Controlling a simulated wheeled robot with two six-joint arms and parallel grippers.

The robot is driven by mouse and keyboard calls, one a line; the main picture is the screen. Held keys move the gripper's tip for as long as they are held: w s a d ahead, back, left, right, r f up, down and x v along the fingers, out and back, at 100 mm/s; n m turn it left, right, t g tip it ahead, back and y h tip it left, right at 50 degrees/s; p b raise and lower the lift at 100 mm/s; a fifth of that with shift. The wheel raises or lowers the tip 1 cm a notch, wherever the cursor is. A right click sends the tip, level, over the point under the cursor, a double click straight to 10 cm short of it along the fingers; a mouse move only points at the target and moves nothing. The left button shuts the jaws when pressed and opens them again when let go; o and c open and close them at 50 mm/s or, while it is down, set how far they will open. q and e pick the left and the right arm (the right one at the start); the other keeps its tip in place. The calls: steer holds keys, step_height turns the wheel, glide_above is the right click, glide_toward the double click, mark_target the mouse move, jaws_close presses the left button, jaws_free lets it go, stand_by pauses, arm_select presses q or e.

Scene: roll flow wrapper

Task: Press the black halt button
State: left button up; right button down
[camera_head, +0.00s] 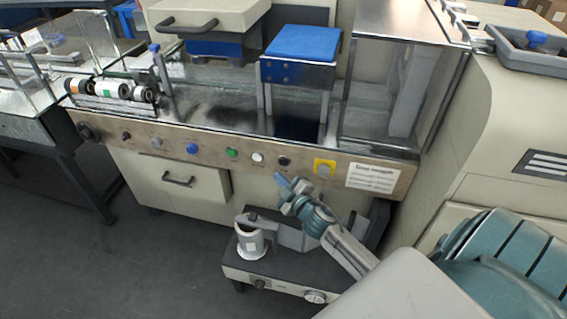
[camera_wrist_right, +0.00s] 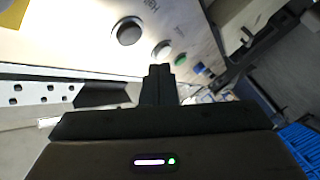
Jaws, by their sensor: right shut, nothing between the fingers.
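A dark round button (camera_head: 283,161) sits on the tan front panel (camera_head: 215,165), between a white button (camera_head: 257,158) and a yellow plate (camera_head: 325,167). In the right wrist view the dark button (camera_wrist_right: 128,32) has a pale ring and lies beyond the fingertips, up and to the left. My right gripper (camera_head: 282,181) is shut and empty, just below the dark button in the head view and seemingly apart from the panel. The shut fingers (camera_wrist_right: 160,70) show in the wrist view too. My left gripper is not in view.
Green (camera_head: 231,153) and blue (camera_head: 193,148) buttons and a small black knob (camera_head: 125,136) continue leftward. A labelled white card (camera_head: 373,178) is at the panel's right. A low unit with a white cup (camera_head: 250,241) stands below. Open floor lies left.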

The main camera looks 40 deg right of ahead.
mark_target(279, 162)
steer(key=shift+w+d, duration=1)
steer(key=shift+d, duration=0.15)
stand_by(1.3)
steer(key=shift+w+d, duration=0.25)
steer(key=shift+d, duration=0.1)
steer(key=shift+w+d, duration=0.3)
stand_by(0.7)
steer(key=shift+s+a, duration=0.6)
steer(key=shift+a, duration=0.05)
steer(key=shift+s+a, duration=1.6)
steer(key=shift+a, duration=0.3)
